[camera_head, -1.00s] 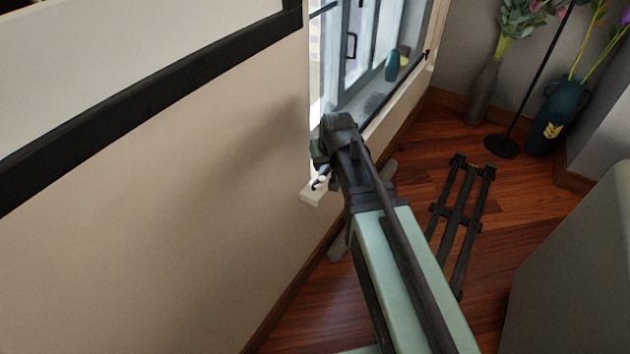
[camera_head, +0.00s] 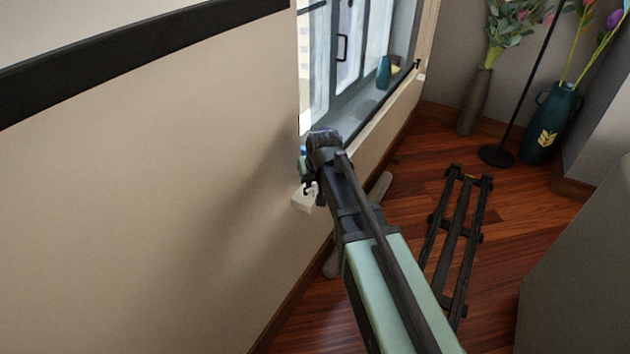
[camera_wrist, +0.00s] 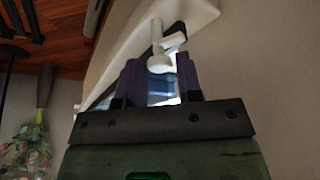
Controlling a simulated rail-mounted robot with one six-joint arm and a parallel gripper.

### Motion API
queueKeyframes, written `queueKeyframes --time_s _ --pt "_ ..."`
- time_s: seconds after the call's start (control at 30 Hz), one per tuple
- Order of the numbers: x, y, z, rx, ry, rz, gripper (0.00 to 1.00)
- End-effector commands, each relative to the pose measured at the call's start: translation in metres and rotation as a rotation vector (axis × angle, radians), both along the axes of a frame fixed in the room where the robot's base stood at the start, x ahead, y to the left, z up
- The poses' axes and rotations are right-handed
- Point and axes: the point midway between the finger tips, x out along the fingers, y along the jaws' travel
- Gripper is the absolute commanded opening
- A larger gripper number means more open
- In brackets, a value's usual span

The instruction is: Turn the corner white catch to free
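The white catch (camera_wrist: 160,52) shows in the wrist view as a short stem with a rounded knob and a side piece, set on a white ledge. My gripper (camera_wrist: 160,66) has its two purple fingers spread apart. The knob sits at the gap between the fingertips, and I see no finger clearly pressing on it. In the head view my gripper (camera_head: 306,168) is at the near corner of the window, against the wall edge. A small part of the catch (camera_head: 310,188) shows just below it; the rest is hidden behind my gripper and wrist.
The white sill end (camera_head: 303,202) juts out below my gripper. The beige wall (camera_head: 170,200) is close on the left. A window (camera_head: 345,50) and teal vase (camera_head: 384,72) lie beyond. A floor vase (camera_head: 550,125) stands far right on the wooden floor.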

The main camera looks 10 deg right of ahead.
Motion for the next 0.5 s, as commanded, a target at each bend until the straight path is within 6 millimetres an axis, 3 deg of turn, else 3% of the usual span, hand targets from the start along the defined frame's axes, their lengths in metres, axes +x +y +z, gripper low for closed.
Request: queueKeyframes --time_s 0.03,0.2,0.33,0.5 --pt "0.0000 0.0000 0.0000 0.000 0.000 0.000 0.25" --pt "-0.0001 0.0000 0.0000 0.000 0.000 0.000 0.03" --pt "0.0001 -0.0010 -0.0001 0.000 0.001 0.048 0.03" --pt "0.0008 -0.0029 -0.0003 0.001 0.002 0.257 0.03"
